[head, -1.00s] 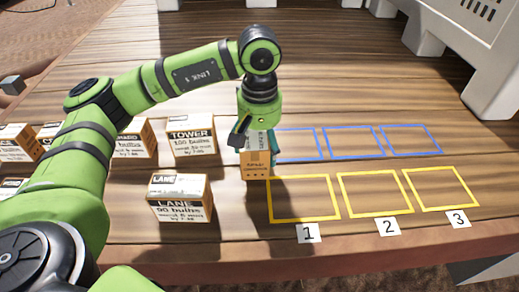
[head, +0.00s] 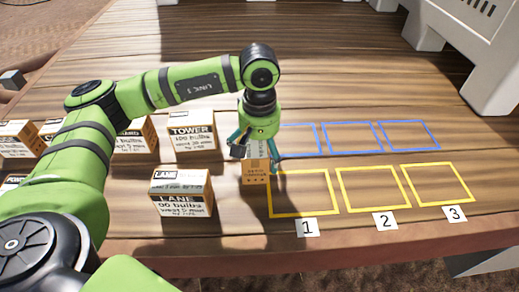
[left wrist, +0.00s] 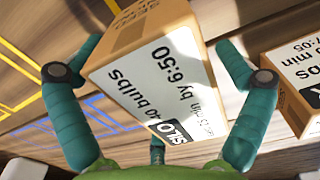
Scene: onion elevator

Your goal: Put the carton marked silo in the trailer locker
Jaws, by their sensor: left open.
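The carton marked silo (head: 255,172) is a brown box with a white label, upright on the wooden deck just left of yellow square 1. Its "SILO" label faces the camera in the left wrist view (left wrist: 160,85). My left gripper (head: 259,157) points down over this carton with its teal fingers spread, one on each side. In the left wrist view the fingers stand beside the carton; whether they touch it I cannot tell. My right gripper is not in view. I cannot make out which thing is the trailer locker.
The lane carton (head: 181,193) stands close left of the silo carton, with the tower carton (head: 193,138) behind it. Several more cartons stand further left, partly behind my arm. Yellow squares (head: 371,190) and blue squares (head: 352,137) on the right are empty. White structures (head: 470,45) stand at the back right.

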